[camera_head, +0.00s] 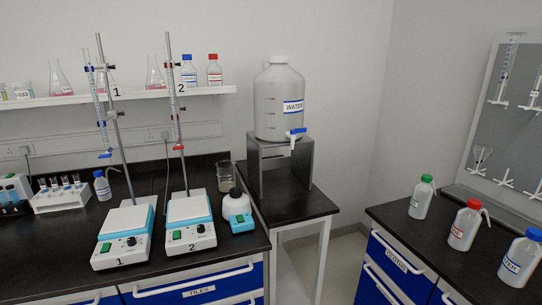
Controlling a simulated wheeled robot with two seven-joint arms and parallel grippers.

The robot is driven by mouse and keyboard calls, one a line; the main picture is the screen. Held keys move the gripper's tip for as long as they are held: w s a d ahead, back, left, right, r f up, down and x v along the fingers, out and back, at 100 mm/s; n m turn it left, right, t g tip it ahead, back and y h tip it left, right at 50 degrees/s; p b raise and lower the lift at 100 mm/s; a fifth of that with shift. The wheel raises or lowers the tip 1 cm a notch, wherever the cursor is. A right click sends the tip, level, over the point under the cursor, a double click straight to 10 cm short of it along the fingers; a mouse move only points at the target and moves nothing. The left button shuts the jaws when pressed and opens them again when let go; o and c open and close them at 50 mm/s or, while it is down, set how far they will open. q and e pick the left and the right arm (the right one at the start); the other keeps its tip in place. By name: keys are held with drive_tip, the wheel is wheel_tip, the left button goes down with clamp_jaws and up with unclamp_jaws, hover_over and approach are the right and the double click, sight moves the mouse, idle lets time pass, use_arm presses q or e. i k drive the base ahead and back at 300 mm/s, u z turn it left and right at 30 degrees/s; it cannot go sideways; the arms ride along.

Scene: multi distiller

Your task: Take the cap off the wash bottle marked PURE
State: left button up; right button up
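Three white wash bottles with bent side spouts stand upright on the right bench. One has a green cap (427,179) and a green label on its body (420,203). One has a red cap (474,204) and a red label on its body (464,230). The nearest has a blue cap (534,234) and a blue label on its body (518,264). All three caps are on. The label words are too small to read surely, so I cannot tell which bottle is marked PURE. Neither of my grippers is in view.
The right bench (395,213) is clear left of the bottles; a pegboard rack (513,130) stands behind. A large WATER carboy (279,100) sits on a stand (267,152). Two stirrers, 1 (121,243) and 2 (190,228), with burette stands occupy the left bench. A floor gap separates the benches.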

sight(421, 198)
drive_tip(key=z, duration=0.5)
drive_tip(key=i, duration=1.05)
drive_tip(key=z, duration=2)
